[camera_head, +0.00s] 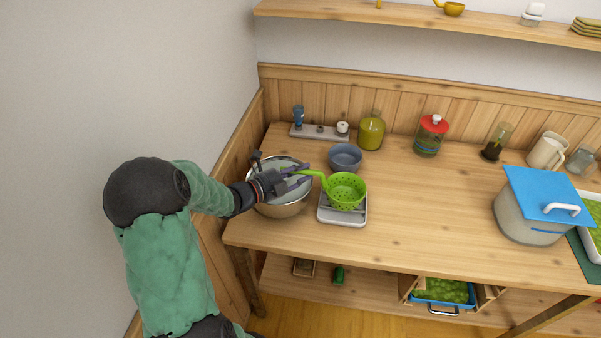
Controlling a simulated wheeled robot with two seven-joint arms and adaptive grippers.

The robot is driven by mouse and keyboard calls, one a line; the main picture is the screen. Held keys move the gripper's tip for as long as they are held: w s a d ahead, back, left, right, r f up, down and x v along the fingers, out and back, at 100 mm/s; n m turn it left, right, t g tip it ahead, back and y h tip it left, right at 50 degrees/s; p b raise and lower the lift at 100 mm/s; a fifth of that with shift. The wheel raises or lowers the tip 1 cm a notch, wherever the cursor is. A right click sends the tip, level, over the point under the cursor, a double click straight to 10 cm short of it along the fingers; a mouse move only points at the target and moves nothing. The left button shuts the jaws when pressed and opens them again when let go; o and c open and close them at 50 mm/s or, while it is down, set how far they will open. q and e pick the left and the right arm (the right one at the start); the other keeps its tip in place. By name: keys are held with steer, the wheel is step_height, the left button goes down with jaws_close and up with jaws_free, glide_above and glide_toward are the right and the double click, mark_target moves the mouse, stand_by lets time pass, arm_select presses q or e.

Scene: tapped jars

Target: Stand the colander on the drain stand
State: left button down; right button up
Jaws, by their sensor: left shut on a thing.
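The green colander (346,192) is a perforated bowl with a long handle pointing left. My left gripper (303,178) is shut on the handle's end. The colander's bowl is upright, over a pale square stand (343,221) that looks like the drain stand. The bowl hides most of the stand's top, and I cannot tell whether the two touch. My right gripper is not in view.
A metal basin (280,209) sits below my left gripper at the table's left end. A grey-blue bowl (345,156) stands just behind the colander. A blue-lidded pot (532,217) stands at the right. The table (430,215) between is clear.

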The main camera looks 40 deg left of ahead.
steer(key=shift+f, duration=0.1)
arm_select(q)
steer(key=c, duration=0.9)
jaws_free()
steer(key=shift+c, duration=0.2)
steer(key=shift+f, duration=0.1)
steer(key=shift+s, duration=0.1)
steer(key=v, duration=0.7)
steer(key=shift+s, duration=0.25)
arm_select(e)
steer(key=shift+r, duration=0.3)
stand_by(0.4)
arm_select(q)
steer(key=shift+s+a, duration=0.1)
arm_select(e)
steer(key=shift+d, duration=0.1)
